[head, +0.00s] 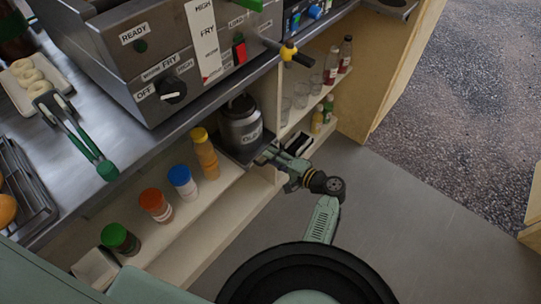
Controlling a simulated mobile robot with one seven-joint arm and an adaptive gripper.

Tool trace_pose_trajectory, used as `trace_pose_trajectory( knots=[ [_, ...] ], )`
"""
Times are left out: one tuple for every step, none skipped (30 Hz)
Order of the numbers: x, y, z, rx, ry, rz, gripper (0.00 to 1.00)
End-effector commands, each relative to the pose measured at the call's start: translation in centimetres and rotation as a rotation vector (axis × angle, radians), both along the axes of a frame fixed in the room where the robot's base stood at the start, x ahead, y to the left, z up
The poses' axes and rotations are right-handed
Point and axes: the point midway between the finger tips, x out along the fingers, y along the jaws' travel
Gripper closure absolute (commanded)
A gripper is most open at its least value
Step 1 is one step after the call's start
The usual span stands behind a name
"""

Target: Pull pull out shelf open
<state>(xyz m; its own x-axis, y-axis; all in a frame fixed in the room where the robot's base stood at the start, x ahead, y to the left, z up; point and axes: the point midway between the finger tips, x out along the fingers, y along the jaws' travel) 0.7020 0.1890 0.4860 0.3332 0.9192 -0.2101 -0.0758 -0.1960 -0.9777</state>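The pull out shelf (236,152) is a dark flat tray under the counter, below the fryer. A grey metal canister with a dark lid (241,124) and a partly readable label stands on it. The shelf's front edge sticks out slightly past the cream shelving around it. My gripper (266,156) is at the right end of the shelf's front edge, very close to it or touching. Its fingertips are small and partly hidden by the gripper body, so I cannot tell whether they are closed on the edge.
Several sauce bottles with coloured caps (181,181) stand on the cream shelf to the left. Glasses and bottles (331,66) fill the shelves to the right. The steel fryer (165,60) overhangs above. The grey floor (420,220) in front is clear.

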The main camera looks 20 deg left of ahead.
Motion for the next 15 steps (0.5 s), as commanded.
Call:
trace_pose_trajectory(
  knots=[
    [0.12,0.52,-0.04,0.000,0.001,0.003,0.70],
    [0.19,0.72,-0.12,0.000,0.000,0.002,0.70],
    [0.28,0.91,-0.19,-0.001,0.001,0.001,0.70],
    [0.33,1.02,-0.23,-0.001,0.001,0.001,0.70],
    [0.36,1.11,-0.26,-0.001,0.000,0.001,0.70],
    [0.39,1.19,-0.28,-0.001,0.000,0.001,0.70],
    [0.40,1.22,-0.28,-0.001,-0.001,0.000,0.70],
    [0.40,1.22,-0.30,-0.001,-0.001,0.000,0.70],
    [0.41,1.22,-0.30,-0.001,-0.001,0.000,0.70],
    [0.41,1.22,-0.30,-0.001,-0.001,0.000,0.70],
    [0.41,1.21,-0.29,-0.001,-0.001,0.000,0.70],
    [0.41,1.21,-0.29,-0.001,-0.001,0.000,0.70],
    [0.40,1.20,-0.28,0.000,-0.001,0.000,0.70],
    [0.40,1.20,-0.29,-0.001,-0.001,0.000,0.72],
    [0.40,1.19,-0.28,-0.001,-0.001,0.000,0.75]
  ],
)
